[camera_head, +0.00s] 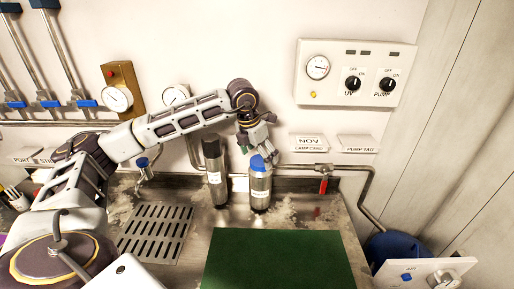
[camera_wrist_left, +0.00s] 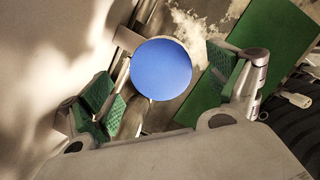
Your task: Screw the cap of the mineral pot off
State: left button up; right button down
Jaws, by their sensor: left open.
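The mineral pot (camera_head: 260,189) is a steel cylinder with a label, standing upright on the metal counter near the back wall. Its blue cap (camera_head: 257,162) is on top, and from above it shows as a round blue disc (camera_wrist_left: 161,69) in the left wrist view. My left gripper (camera_head: 262,151) points down at the cap from above. Its green-padded fingers (camera_wrist_left: 162,85) are spread wide on either side of the cap, with gaps visible between pads and cap in the wrist view. Part of the cap is hidden by a finger in the head view. My right gripper is not seen.
A green mat (camera_head: 278,262) lies in front, with a drain grate (camera_head: 156,233) to the left. A pipe with a red-handled valve (camera_head: 323,184) runs behind right. A control panel (camera_head: 356,75) is on the wall.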

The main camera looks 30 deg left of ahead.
pick_arm(q)
jog(key=shift+w+f, duration=0.15)
jog(key=shift+f, duration=0.45)
jog(key=shift+d+f, duration=0.1)
jog(key=shift+f, duration=0.1)
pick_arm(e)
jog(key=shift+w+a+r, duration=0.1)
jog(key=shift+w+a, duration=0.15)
pick_arm(q)
jog(key=c, duration=1.5)
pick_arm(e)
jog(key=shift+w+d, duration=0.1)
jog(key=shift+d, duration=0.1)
pick_arm(q)
jog(key=shift+n+y+b, duration=0.3)
jog(key=shift+n+b, duration=0.05)
jog(key=shift+n, duration=0.45)
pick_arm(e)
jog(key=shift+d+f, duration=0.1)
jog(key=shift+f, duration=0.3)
